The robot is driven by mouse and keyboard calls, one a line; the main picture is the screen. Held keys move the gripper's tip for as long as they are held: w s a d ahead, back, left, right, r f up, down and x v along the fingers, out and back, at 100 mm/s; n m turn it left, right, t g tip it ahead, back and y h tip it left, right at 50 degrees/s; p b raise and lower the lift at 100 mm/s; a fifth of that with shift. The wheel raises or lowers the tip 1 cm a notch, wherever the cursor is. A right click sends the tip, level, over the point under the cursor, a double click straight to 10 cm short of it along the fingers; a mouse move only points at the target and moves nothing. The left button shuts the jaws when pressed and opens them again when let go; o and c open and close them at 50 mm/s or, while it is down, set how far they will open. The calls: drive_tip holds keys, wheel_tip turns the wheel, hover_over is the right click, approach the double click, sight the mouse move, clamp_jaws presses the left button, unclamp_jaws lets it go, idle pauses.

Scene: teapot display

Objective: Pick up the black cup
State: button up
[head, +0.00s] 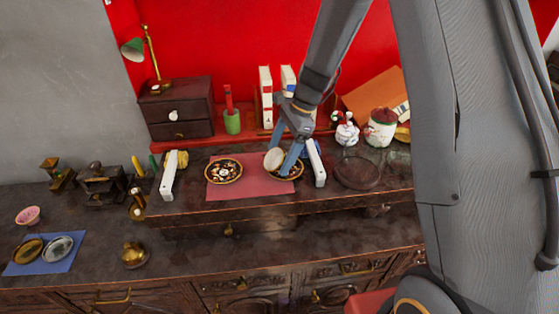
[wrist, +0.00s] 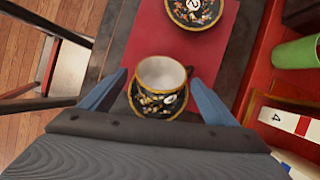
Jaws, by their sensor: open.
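The black cup (wrist: 160,102) has a white inside and a flowered black outside with a gold rim. It sits over a black patterned saucer (wrist: 176,110) on a red mat (wrist: 150,35). In the head view the cup (head: 273,158) is partly hidden by my gripper (head: 284,155). My gripper is open, pointing down, and in the wrist view its two blue fingers (wrist: 157,80) are on either side of the cup. Whether they touch it I cannot tell.
Another patterned saucer (head: 223,171) lies on the mat to the left. A white upright block (head: 317,163) stands close to the right of my gripper, and another (head: 168,178) left of the mat. A green cup (head: 232,122) and books (head: 266,95) stand behind.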

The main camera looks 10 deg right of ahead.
drive_tip(key=shift+f, duration=0.15)
drive_tip(key=c, duration=1.3)
